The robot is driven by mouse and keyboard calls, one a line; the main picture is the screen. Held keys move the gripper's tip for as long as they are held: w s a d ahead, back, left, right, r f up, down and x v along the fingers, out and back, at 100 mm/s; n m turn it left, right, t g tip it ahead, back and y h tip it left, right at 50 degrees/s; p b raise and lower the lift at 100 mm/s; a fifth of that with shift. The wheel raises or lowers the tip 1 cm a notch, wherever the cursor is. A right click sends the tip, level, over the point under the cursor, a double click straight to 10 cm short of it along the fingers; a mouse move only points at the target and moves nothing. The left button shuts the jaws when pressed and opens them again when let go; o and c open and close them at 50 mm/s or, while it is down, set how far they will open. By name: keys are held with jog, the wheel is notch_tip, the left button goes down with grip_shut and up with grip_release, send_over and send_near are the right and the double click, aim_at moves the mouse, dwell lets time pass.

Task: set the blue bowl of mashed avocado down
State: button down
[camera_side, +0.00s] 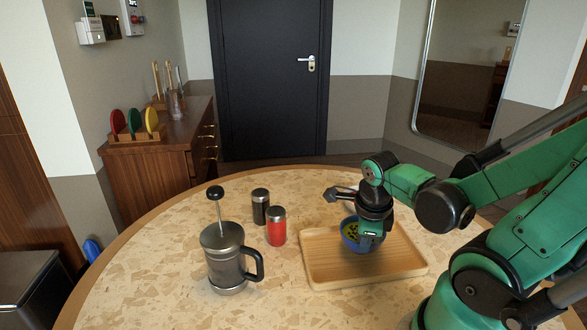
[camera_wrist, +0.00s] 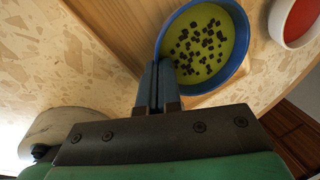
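The blue bowl of mashed avocado (camera_side: 350,243) is over the wooden tray (camera_side: 333,282) in the side view, partly hidden by my gripper (camera_side: 370,238). In the wrist view the blue bowl (camera_wrist: 240,72) shows green mash with dark bits on top. My gripper (camera_wrist: 157,72) has its fingers close together at the bowl's near rim, shut on it. The bowl looks about level. I cannot tell whether its base touches the tray or is slightly above it.
A white bowl with red contents (camera_wrist: 298,22) is close beside the blue bowl. A red shaker (camera_side: 276,228), a black shaker (camera_side: 260,208) and a French press (camera_side: 226,262) stand left of the tray.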

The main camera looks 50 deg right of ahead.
jog(key=shift+f, duration=0.65)
jog(key=shift+f, duration=0.1)
jog(key=c, duration=1)
grip_release()
jog(key=shift+c, duration=0.2)
jog(key=shift+v, duration=6.05)
jog(key=w+a+f+n+t+y, duration=0.1)
jog(key=w+a+n+t, duration=0.2)
jog(key=n, duration=1.2)
jog(key=w+a+f+n+t+y, duration=0.1)
jog(key=w+a+n+t, duration=0.2)
jog(key=n, duration=1.3)
jog(key=w+a, duration=0.1)
jog(key=w, duration=0.2)
jog(key=shift+w+a, duration=0.3)
jog(key=shift+a, duration=0.05)
